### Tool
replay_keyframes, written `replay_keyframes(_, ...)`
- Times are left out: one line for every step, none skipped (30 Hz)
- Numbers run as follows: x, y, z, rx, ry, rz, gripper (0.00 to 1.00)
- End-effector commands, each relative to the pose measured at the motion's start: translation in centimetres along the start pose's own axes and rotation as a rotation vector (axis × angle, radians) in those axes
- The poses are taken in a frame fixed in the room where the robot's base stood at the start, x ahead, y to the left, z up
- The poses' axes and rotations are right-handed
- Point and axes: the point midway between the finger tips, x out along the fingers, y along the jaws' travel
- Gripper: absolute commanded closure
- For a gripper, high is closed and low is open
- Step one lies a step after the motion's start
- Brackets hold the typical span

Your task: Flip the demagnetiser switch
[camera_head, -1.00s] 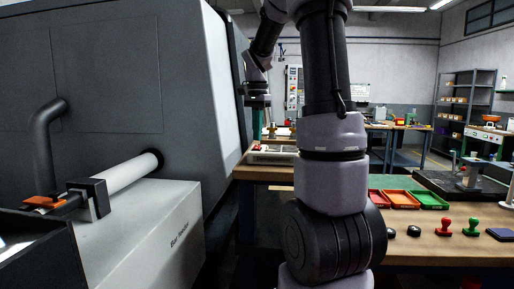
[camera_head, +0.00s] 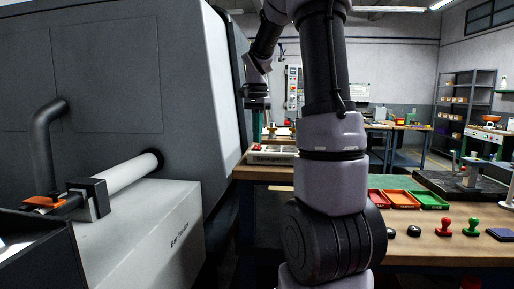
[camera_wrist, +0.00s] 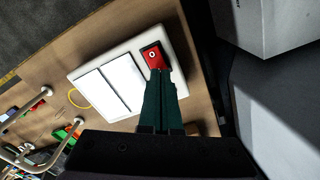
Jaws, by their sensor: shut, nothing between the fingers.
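The demagnetiser (camera_wrist: 100,73) is a white-framed box with two white panels on the wooden bench in the wrist view. Its red rocker switch (camera_wrist: 153,55) sits in the corner of the frame, with a small white mark on it. My gripper (camera_wrist: 160,73) is shut and empty, its green fingers together. The fingertips overlap the lower edge of the red switch in this view; I cannot tell whether they touch it. In the head view my gripper (camera_head: 257,122) hangs beyond the large grey machine, with the fingers small and unclear.
The grey machine (camera_head: 110,70) and bar feeder (camera_head: 135,235) fill the left. Red, orange and green trays (camera_head: 433,199) and stamps (camera_head: 444,226) lie at right. A yellow cable loop (camera_wrist: 75,98) lies beside the demagnetiser.

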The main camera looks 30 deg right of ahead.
Motion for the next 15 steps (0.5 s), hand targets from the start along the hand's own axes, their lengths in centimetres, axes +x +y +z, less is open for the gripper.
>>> replay_keyframes(0.10, 0.00, 0.00, 0.000, 0.000, 0.000, 1.00)
replay_keyframes(0.14, 0.00, 0.00, 0.000, 0.000, 0.000, 1.00)
replay_keyframes(0.20, 0.00, 0.00, 0.000, 0.000, 0.000, 1.00)
replay_keyframes(0.25, 0.00, 0.00, 0.000, 0.000, 0.000, 1.00)
replay_keyframes(0.30, 0.00, 0.00, 0.000, 0.000, 0.000, 1.00)
replay_keyframes(0.36, 0.00, 0.00, 0.000, 0.000, 0.000, 1.00)
replay_keyframes(0.41, 0.00, 0.01, 0.000, 0.000, 0.000, 1.00)
replay_keyframes(0.45, 0.00, 0.01, 0.000, -0.001, 0.000, 1.00)
replay_keyframes(0.52, 0.00, 0.01, 0.000, -0.001, 0.000, 1.00)
replay_keyframes(0.57, 0.01, 0.02, 0.000, -0.001, 0.001, 1.00)
replay_keyframes(0.61, 0.01, 0.02, 0.000, -0.001, 0.001, 1.00)
replay_keyframes(0.68, 0.01, 0.03, 0.000, -0.001, 0.001, 1.00)
replay_keyframes(0.72, 0.01, 0.03, 0.001, -0.001, 0.001, 1.00)
replay_keyframes(0.77, 0.02, 0.03, 0.001, -0.001, 0.001, 1.00)
replay_keyframes(0.83, 0.02, 0.03, 0.001, -0.001, 0.001, 1.00)
